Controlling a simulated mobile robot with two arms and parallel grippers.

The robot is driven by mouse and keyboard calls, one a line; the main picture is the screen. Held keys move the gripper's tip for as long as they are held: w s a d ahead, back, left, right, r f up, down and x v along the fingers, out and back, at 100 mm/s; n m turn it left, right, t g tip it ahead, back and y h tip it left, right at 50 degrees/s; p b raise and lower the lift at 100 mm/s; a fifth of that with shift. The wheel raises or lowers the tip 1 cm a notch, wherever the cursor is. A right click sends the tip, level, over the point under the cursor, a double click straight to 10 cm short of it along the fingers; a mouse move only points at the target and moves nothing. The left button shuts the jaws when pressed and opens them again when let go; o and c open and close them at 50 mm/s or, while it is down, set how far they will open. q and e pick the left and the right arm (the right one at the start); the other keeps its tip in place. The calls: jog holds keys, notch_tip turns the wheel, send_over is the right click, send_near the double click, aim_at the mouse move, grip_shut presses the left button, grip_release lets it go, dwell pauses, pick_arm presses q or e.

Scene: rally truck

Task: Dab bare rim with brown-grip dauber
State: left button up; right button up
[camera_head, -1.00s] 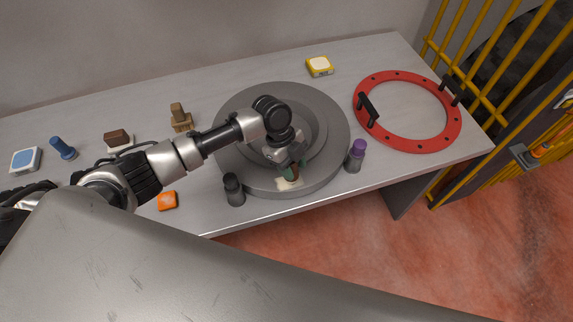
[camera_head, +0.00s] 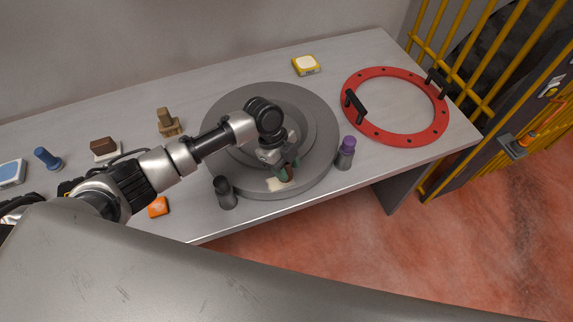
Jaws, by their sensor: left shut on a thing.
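My left gripper (camera_head: 282,163) is shut on a small dauber with a brown grip (camera_head: 285,173), low over the near side of the round grey rim (camera_head: 322,173). The fingers hide much of the dauber. A cream patch (camera_head: 276,185) lies on the rim just left of the dauber's lower end. The rest of the rim that shows is plain grey. I cannot tell if the dauber's tip touches the rim. My right gripper is not in view.
A black-capped bottle (camera_head: 225,193) and a purple-capped bottle (camera_head: 345,154) flank the rim in front. A red ring with black handles (camera_head: 390,138) lies right. An orange block (camera_head: 158,207), a wooden piece (camera_head: 168,124), a brown block (camera_head: 103,145) and a yellow-edged pad (camera_head: 305,65) lie around.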

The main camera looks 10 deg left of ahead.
pick_arm(q)
jog(key=shift+f, duration=0.35)
jog(key=shift+s+r, duration=0.1)
jog(key=shift+s+d+r+p, duration=0.1)
jog(key=shift+s+d+p, duration=0.15)
jog(key=shift+s+p, duration=0.05)
jog(key=shift+w, duration=0.1)
jog(key=shift+w+a+b, duration=0.25)
jog(key=shift+b, duration=0.1)
jog(key=shift+w+a, duration=0.3)
jog(key=shift+w, duration=0.2)
jog(key=shift+s+d, duration=0.1)
jog(key=shift+s, duration=0.05)
